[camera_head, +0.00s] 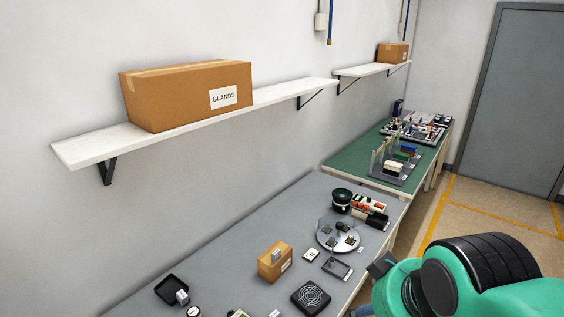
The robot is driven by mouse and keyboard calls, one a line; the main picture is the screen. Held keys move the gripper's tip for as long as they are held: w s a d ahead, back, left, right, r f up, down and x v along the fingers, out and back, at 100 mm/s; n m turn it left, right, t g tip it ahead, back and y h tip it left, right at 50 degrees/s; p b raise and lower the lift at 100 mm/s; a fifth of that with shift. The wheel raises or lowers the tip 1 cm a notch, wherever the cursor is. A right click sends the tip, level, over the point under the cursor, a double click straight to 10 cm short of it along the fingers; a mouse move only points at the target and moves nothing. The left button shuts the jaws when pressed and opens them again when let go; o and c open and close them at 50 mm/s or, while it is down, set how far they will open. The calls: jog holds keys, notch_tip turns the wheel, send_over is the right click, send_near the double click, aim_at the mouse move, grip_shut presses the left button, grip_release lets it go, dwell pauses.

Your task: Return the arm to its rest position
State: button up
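My teal and black arm fills the lower right corner of the head view, in front of the right edge of the grey table (235,262). A rounded teal joint with a dark cap and a black ribbed part show. A small dark block sticks out at the arm's left side; I cannot tell what part it is. No gripper fingers can be made out, so I cannot see whether anything is held.
The grey table bears a small cardboard box (273,264), a black fan-like square (310,297), a round clear dish (338,237) and black trays. A green table (350,165) stands beyond. A wall shelf (90,147) holds a GLANDS box (180,97). Floor at right is clear.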

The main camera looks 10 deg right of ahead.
notch_tip(320, 180, down, 5)
jog(key=b, duration=0.3)
jog(key=shift+r+b, duration=0.2)
jog(key=shift+b, duration=0.15)
dwell(0.9)
jog(key=o, duration=0.5)
